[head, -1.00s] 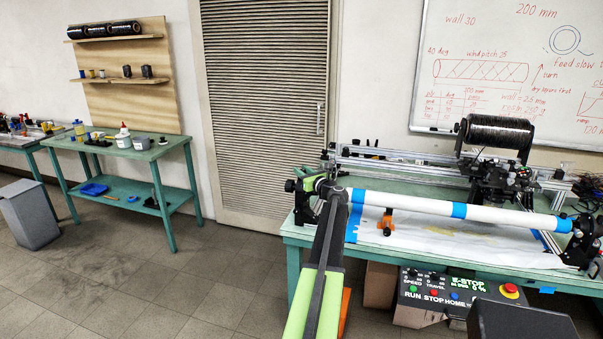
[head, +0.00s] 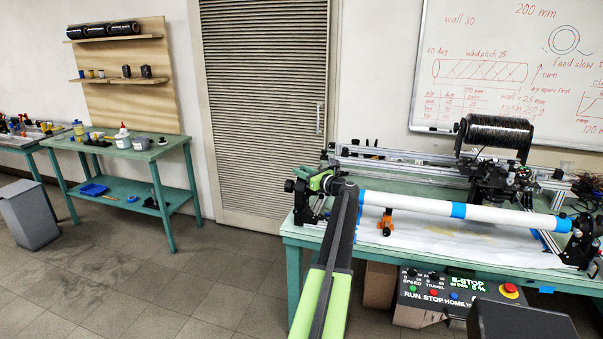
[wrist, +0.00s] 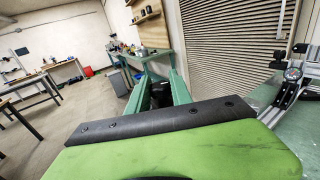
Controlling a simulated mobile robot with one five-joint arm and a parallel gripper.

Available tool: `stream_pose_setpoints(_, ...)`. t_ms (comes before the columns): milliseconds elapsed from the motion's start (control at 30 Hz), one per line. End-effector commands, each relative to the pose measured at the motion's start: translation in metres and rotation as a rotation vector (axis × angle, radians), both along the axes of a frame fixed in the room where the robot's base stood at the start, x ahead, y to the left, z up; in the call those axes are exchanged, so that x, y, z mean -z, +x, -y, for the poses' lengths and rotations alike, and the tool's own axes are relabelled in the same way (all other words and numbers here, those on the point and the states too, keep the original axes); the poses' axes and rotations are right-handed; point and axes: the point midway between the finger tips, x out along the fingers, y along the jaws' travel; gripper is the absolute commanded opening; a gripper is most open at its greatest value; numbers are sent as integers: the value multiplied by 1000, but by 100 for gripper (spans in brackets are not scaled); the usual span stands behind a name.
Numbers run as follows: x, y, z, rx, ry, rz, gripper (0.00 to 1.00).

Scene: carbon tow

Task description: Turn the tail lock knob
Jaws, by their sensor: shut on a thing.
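The winding machine's left end stand (head: 303,212) is at the left end of the bench in the head view. My gripper (head: 318,180) is at the top of this stand, beside the left end of the white tube (head: 420,205). It is shut on the tail lock knob, which the fingers and arm mostly hide in the head view. In the wrist view a dark rounded piece, which I take for the knob (wrist: 160,95), shows between the two green fingers. How far the knob is turned cannot be told.
The green bench (head: 300,240) carries the winder, with a black tow spool (head: 497,133) at the back right. A control panel (head: 450,290) hangs at the front.

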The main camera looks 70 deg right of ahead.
Motion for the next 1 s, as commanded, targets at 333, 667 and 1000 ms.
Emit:
stream_pose_setpoints(333, 0, 1, 0, 0, 0, 0, 48)
stream_pose_setpoints(667, 0, -25, -14, 3, 0, 0, 48)
stream_pose_setpoints(1000, 0, -111, -56, 3, 0, 0, 48)
